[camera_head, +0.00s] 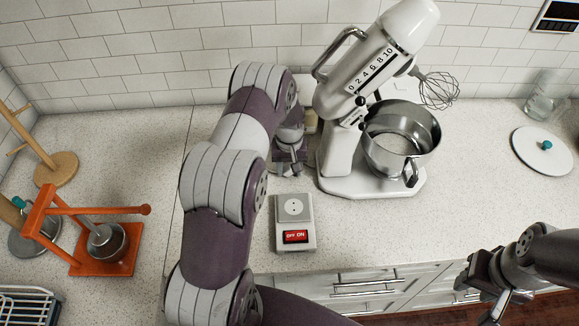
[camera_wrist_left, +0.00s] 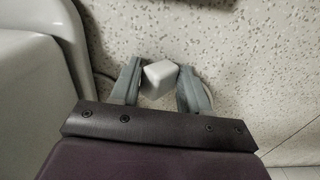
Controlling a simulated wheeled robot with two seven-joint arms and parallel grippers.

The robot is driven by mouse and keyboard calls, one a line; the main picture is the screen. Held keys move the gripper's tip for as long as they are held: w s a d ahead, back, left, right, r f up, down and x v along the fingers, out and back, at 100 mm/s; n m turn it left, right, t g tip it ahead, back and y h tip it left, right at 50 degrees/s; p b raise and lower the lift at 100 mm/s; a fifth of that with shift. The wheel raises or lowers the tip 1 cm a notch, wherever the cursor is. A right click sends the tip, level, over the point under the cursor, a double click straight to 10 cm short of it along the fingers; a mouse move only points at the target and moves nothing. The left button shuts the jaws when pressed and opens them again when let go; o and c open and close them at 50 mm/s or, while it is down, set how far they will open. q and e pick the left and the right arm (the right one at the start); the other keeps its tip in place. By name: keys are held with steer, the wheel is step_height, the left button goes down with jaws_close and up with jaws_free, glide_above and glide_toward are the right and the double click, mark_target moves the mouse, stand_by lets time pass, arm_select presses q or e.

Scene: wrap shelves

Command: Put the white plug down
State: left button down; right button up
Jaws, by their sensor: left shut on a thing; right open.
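My left gripper (camera_head: 290,165) is shut on the white plug (camera_wrist_left: 159,77), low over the speckled counter to the left of the stand mixer (camera_head: 340,150). In the left wrist view the plug sits between the two grey fingers of that gripper (camera_wrist_left: 160,82). I cannot tell whether the plug touches the counter. My arm and gripper hide the plug in the head view. A white socket box (camera_head: 294,209) with a red OFF/ON switch (camera_head: 296,237) lies nearer the front edge, its socket empty. My right gripper (camera_head: 482,298) is open and empty, near the drawers at lower right.
The mixer holds a steel bowl (camera_head: 401,137) and a raised whisk (camera_head: 439,90). An orange press (camera_head: 103,262) and a wooden stand (camera_head: 56,169) are at left. The counter (camera_head: 470,200) right of the mixer is clear.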

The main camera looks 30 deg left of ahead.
arm_select(q)
steer(key=shift+s+d, duration=0.1)
steer(key=shift+s, duration=0.1)
steer(key=c, duration=0.5)
jaws_free()
steer(key=shift+f, duration=0.1)
steer(key=shift+w, duration=0.1)
steer(key=shift+r, duration=0.2)
steer(key=shift+r+p, duration=0.55)
steer(key=shift+p, duration=0.05)
step_height(320, 180, up, 12)
steer(key=b, duration=0.3)
steer(key=shift+b, duration=0.35)
